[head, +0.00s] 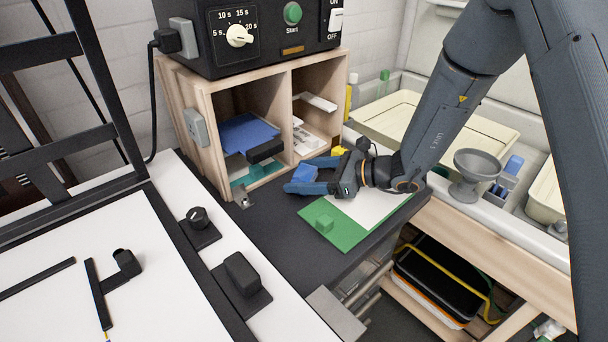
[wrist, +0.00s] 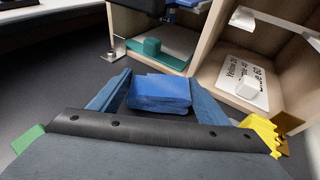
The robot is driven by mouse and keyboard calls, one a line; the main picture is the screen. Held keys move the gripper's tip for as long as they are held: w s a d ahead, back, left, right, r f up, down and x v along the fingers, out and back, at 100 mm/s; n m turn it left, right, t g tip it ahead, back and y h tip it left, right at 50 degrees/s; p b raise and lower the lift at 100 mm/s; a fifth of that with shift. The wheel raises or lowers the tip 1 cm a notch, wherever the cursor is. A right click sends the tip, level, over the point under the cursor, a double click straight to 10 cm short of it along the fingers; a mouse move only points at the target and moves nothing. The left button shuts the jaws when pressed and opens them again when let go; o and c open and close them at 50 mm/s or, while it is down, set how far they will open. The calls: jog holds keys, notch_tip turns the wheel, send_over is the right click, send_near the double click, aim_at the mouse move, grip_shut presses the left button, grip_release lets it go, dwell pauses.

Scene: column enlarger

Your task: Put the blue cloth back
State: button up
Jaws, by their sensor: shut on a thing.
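My gripper (head: 312,183) has blue fingers and is shut on the folded blue cloth (head: 303,173), above the dark counter in front of the wooden cubby. In the wrist view the blue cloth (wrist: 160,93) sits between the two fingers, with the open cubby beyond it. The wooden cubby (head: 222,98) has a left and a right compartment. In its left compartment a blue flat item (head: 247,132) with a black block on its front edge lies above a green mat (head: 262,169).
White pieces and a printed card (wrist: 243,83) are in the right compartment. A grey goblet (head: 474,168) and trays stand right. The enlarger baseboard (head: 160,285) is left.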

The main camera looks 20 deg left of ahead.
jog(key=shift+f, duration=0.35)
dwell(0.3)
jog(key=o, duration=1.2)
jog(key=shift+o, duration=0.2)
jog(key=shift+d, duration=0.15)
jog(key=shift+p+v, duration=1)
jog(key=shift+v, duration=2.85)
jog(key=shift+b+v, duration=1.1)
jog(key=shift+v, duration=2.85)
